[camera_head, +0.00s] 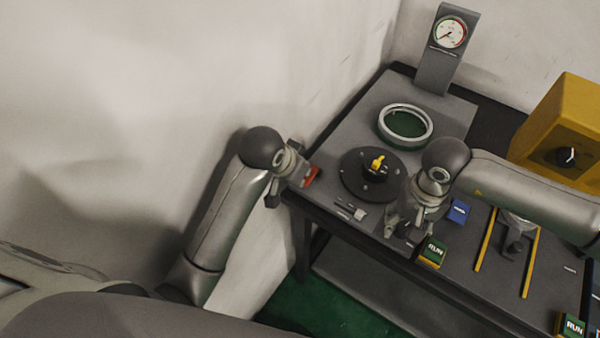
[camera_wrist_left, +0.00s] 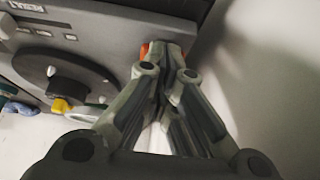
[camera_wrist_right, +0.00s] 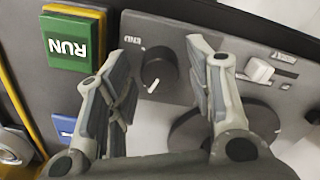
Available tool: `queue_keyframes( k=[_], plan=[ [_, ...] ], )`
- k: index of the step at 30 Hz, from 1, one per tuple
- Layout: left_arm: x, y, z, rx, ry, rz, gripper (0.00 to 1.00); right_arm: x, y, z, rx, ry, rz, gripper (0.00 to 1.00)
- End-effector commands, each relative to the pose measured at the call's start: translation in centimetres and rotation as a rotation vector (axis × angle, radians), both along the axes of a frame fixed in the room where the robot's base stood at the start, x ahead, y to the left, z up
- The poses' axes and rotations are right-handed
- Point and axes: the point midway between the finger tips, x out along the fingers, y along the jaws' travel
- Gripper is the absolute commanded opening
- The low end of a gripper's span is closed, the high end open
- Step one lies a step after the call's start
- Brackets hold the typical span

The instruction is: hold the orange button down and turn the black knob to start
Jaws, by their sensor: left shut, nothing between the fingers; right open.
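The orange button (camera_head: 312,176) is at the left edge of the grey bench, partly hidden by my left gripper (camera_head: 302,174). In the left wrist view its orange edges (camera_wrist_left: 145,50) show around the shut fingertips (camera_wrist_left: 164,58), which are at or against it; contact is unclear. The black knob (camera_wrist_right: 158,72) is on the grey panel in the right wrist view, its white pointer toward the bottom of the picture. My right gripper (camera_wrist_right: 163,50) is open over the panel, with the knob between its fingers, closer to the left one. The gripper hides the knob in the head view.
A black disc with a yellow handle (camera_head: 377,162) sits between my grippers. A ring (camera_head: 405,124) and a gauge (camera_head: 451,32) stand behind. A green RUN block (camera_head: 433,251) and a blue block (camera_head: 458,211) are close to my right gripper. A white slider (camera_wrist_right: 260,70) is beside it.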

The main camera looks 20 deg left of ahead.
Motion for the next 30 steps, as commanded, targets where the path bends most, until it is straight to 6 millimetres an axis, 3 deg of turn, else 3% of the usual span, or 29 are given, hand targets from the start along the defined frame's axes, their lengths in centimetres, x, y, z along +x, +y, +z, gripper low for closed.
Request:
queue_keyframes(
  k=[21,30],
  plan=[
    [-0.02,0.00,-0.05,0.000,0.001,0.000,0.00,-0.04,-0.01,-0.05,-0.001,0.001,-0.780,0.48],
    [-0.02,0.00,-0.05,0.000,0.001,0.000,0.00,0.00,0.01,-0.02,0.000,0.000,-0.939,0.48]
  ],
)
